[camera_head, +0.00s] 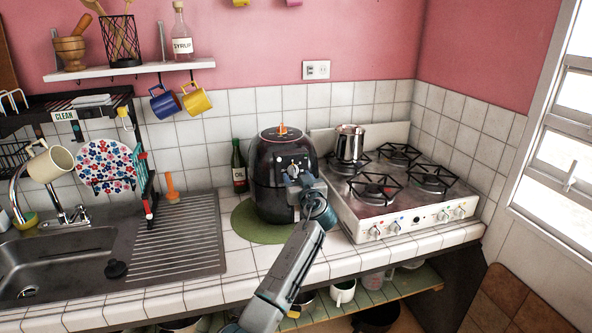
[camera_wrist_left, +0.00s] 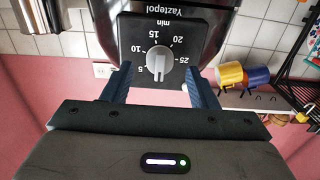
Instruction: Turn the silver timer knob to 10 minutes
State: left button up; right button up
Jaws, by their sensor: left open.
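The silver timer knob (camera_wrist_left: 159,62) shows in the left wrist view, on a black dial panel (camera_wrist_left: 195,22) that appears upside down. Its marks read 5, 10, 15, 20 and 25 with "min". The knob's raised bar stands upright in the picture, its lower end towards the unlabelled gap between 5 and 25. The panel belongs to a glossy black appliance (camera_head: 268,190) on the counter. My left gripper (camera_wrist_left: 158,74) is open, with one finger on each side of the knob and visible gaps between. In the head view my left gripper (camera_head: 300,183) covers part of the appliance's front. My right gripper is not in view.
The appliance stands on a green round mat (camera_head: 243,228). A white gas stove (camera_head: 400,222) with a metal pot (camera_head: 349,143) is close on its right. A dark oil bottle (camera_head: 238,168) stands behind left. The sink (camera_head: 50,265) and drainboard lie to the left.

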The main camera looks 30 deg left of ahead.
pick_arm(q)
jog(key=shift+p+x, duration=0.3)
jog(key=shift+x, duration=0.85)
jog(key=c, duration=1)
jog(key=shift+o, duration=0.2)
